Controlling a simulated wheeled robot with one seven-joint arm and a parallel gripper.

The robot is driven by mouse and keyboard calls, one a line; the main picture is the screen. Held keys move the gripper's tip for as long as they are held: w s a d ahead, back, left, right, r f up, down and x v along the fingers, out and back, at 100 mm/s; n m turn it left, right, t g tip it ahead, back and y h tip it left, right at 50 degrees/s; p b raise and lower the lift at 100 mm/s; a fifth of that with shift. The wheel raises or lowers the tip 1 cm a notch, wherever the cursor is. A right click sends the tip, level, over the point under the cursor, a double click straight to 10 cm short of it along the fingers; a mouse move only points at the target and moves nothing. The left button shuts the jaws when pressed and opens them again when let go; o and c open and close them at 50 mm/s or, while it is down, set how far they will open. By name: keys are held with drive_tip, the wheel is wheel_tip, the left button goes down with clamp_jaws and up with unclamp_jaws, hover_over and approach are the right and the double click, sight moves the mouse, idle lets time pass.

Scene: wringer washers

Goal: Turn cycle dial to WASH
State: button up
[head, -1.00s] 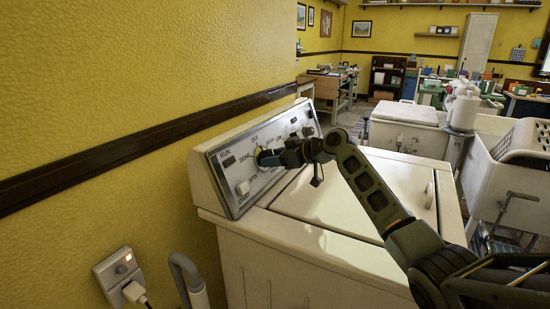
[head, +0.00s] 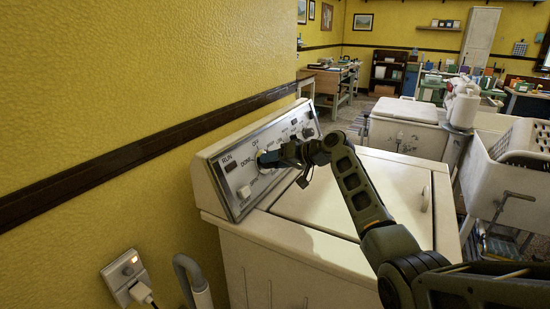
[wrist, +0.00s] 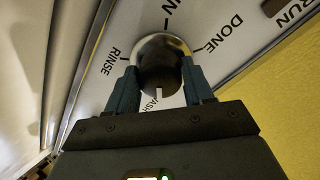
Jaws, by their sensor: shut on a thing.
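The cycle dial (wrist: 158,50) is a round metal-rimmed knob with a dark middle on the washer's control panel (head: 232,182). My gripper (wrist: 160,80) is shut on it, one blue finger on each side. In the wrist view, RINSE is printed left of the dial, DONE right, a word ending in N above, and a partly hidden WASH below. A short white mark shows at the dial's lower side, close to the WASH lettering. In the head view my gripper (head: 268,160) covers most of the dial.
The white washer lid (head: 330,205) lies flat below my arm. A yellow wall (head: 130,80) with a dark rail is at the left. A wall socket (head: 123,272) with a plug and a grey hose (head: 188,275) are at lower left. Another white appliance (head: 405,130) stands behind.

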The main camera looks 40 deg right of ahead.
drive_tip(key=shift+m, duration=0.6)
drive_tip(key=shift+p, duration=0.3)
drive_tip(key=o, duration=1)
drive_tip(key=shift+o, duration=0.2)
drive_tip(key=b+v, duration=0.1)
drive_tip(key=v, duration=0.6)
drive_tip(key=shift+s+r, duration=0.25)
drive_tip(key=shift+s, duration=0.1)
drive_tip(key=shift+d, duration=0.15)
